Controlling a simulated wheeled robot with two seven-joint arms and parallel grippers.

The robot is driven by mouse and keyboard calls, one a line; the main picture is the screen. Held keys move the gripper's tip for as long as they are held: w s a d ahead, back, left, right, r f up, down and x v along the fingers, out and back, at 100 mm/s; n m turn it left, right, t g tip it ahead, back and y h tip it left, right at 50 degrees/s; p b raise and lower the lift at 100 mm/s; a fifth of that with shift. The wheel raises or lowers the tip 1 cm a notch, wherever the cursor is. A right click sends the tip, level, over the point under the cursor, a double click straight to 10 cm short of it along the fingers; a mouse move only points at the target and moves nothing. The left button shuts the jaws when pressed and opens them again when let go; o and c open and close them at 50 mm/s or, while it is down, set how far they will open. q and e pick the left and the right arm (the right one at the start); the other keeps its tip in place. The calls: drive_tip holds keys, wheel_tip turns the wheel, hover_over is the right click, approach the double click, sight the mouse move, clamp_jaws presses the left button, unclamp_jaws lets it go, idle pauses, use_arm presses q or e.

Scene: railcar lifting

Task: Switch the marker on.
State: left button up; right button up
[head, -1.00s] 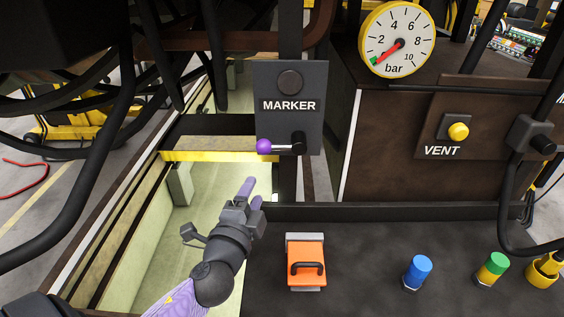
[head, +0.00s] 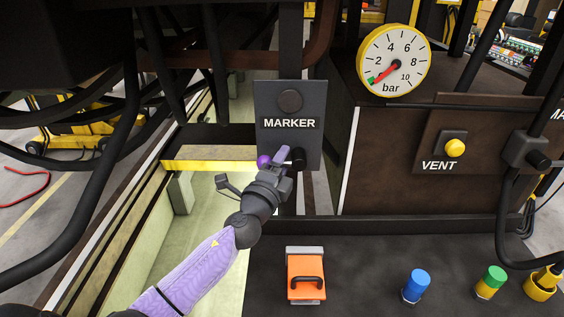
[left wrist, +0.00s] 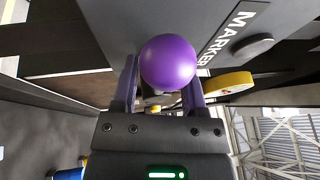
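The MARKER panel (head: 308,92) is a grey plate with a dark, unlit round lamp (head: 290,100) above its label. Below the label is a lever with a purple ball knob (head: 264,161) on its left end and a black pivot (head: 298,158) on the right. My left gripper (head: 279,157) is at the lever, its fingers hiding most of the shaft. In the left wrist view the purple ball (left wrist: 168,62) sits large between the two spread fingers (left wrist: 163,88), and I cannot tell whether they touch the lever. My right gripper is out of view.
A pressure gauge (head: 394,60) and a yellow VENT button (head: 455,147) are to the right. An orange handled block (head: 305,275), a blue knob (head: 416,286) and a green-yellow knob (head: 490,282) stand on the dark ledge. Black cables hang at the left.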

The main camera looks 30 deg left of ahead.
use_arm(q)
clamp_jaws()
idle(1.3)
